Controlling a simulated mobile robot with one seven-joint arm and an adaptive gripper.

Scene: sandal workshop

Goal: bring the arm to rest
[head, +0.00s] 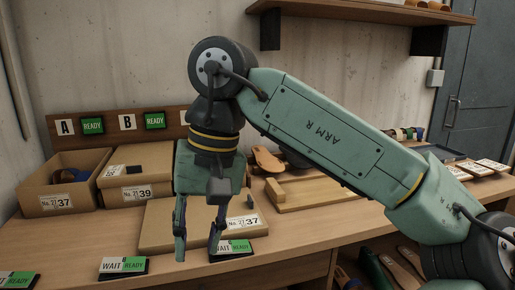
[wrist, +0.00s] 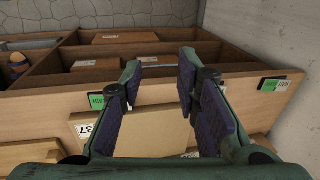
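My gripper (head: 198,240) hangs fingers down at the end of the green arm, above the front part of the wooden bench (head: 300,240). Its two fingers are apart and nothing shows between them. In the wrist view my gripper (wrist: 163,95) also shows its dark finger pads spread with a clear gap. Behind the fingers a flat cardboard box (head: 160,222) lies on the bench with a label reading 37. My gripper hides part of this box.
An open box (head: 62,205) and a closed box labelled 39 (head: 135,160) stand at the back left. WAIT/READY signs (head: 123,267) line the front edge. A wooden jig (head: 320,195) lies right of the gripper. A shelf (head: 360,12) hangs above; sandals lie below the bench.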

